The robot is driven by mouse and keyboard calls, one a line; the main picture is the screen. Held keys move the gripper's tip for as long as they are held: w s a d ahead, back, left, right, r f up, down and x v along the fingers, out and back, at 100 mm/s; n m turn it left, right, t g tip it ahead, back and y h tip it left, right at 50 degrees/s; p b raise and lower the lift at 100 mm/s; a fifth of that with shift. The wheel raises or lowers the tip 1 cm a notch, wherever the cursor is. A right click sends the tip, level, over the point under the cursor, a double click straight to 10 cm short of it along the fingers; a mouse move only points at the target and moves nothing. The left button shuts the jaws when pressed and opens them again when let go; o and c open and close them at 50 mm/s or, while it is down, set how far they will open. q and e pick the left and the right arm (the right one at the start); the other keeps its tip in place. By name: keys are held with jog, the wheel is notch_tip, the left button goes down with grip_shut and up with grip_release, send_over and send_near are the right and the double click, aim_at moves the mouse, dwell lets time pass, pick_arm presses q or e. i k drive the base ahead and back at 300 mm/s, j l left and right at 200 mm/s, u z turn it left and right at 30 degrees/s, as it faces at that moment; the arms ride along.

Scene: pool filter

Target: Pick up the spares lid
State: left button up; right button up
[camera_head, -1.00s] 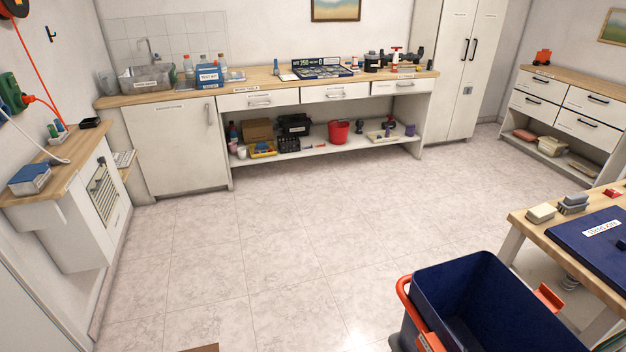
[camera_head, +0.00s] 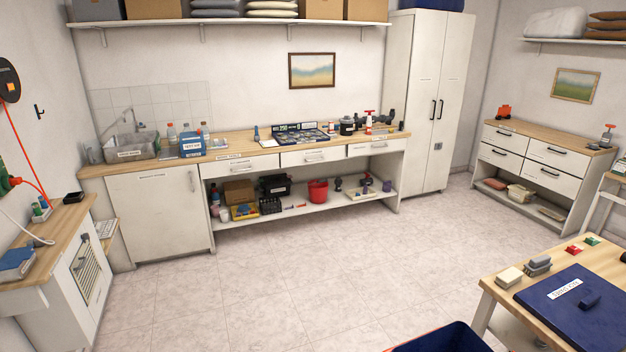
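A flat dark blue lid (camera_head: 545,311) lies on the wooden-topped table (camera_head: 497,292) at the lower right. It has a white label whose text is too small to read surely, and a small raised blue grip (camera_head: 590,300). It looks like the spares lid. The rim of a dark blue bin (camera_head: 440,338) shows at the bottom edge, in front of the table; the rest of it is cut off. Neither of my grippers is in view.
A sponge-like block (camera_head: 509,277) and a grey brush-like item (camera_head: 538,266) stand beside the lid. A long counter (camera_head: 240,149) lines the back wall, with a tall cabinet (camera_head: 425,100) at its right. The tiled floor (camera_head: 290,270) in the middle is clear.

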aim_at(584, 309)
jog(key=z, duration=1.1)
